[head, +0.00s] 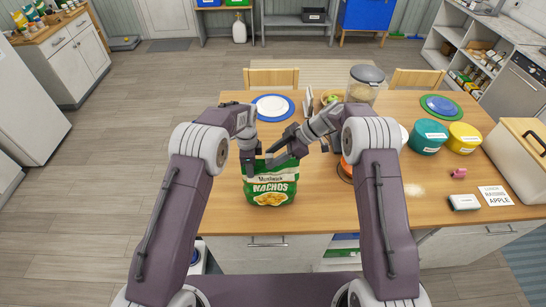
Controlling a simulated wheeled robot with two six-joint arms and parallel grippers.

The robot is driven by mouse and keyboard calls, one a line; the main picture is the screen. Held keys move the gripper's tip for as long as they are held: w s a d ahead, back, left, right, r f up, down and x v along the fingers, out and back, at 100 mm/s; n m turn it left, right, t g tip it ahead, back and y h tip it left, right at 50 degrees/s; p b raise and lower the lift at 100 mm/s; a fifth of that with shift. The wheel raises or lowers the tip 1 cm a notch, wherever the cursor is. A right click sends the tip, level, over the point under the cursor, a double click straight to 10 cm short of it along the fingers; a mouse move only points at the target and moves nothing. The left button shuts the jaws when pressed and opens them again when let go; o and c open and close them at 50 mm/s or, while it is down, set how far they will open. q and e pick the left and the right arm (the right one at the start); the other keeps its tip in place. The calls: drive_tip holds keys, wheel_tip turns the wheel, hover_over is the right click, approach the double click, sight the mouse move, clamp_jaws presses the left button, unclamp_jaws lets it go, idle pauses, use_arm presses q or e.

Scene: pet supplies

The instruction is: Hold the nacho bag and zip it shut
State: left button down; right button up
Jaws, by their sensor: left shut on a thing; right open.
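The green nacho bag (271,187) stands upright near the front edge of the wooden table, its printed front facing me. My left gripper (250,168) is shut on the bag at its upper left. My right gripper (281,149) is open at the top of the bag, close to its upper edge. The grippers and arms hide part of the bag's top, so I cannot tell how far the zip is closed.
A plate on a blue mat (289,107) and a blender-like jar (365,83) stand behind. Teal (428,136) and yellow (464,138) bowls, a bread box (520,150) and a paper sign (496,196) are at right. The table left of the bag is clear.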

drive_tip(key=v, duration=1.2)
drive_tip(key=shift+s, duration=0.15)
drive_tip(key=shift+f+m, duration=0.1)
drive_tip(key=shift+m, duration=0.2)
drive_tip(key=c, duration=0.8)
drive_tip(key=f+m, duration=0.1)
drive_tip(key=m, duration=0.1)
drive_tip(key=w+f+m+t, duration=0.1)
drive_tip(key=m, duration=0.2)
drive_tip(key=shift+w+d+f+m+t+h, duration=0.3)
drive_tip(key=shift+w+d+f+m+h, duration=0.05)
drive_tip(key=shift+d+f+m+h, duration=0.05)
clamp_jaws()
drive_tip(key=s+d+r+m+t+h, duration=0.25)
drive_tip(key=s+r+m, duration=0.3)
drive_tip(key=m, duration=0.45)
drive_tip(key=w+a+f, duration=0.3)
drive_tip(key=a+f, duration=0.6)
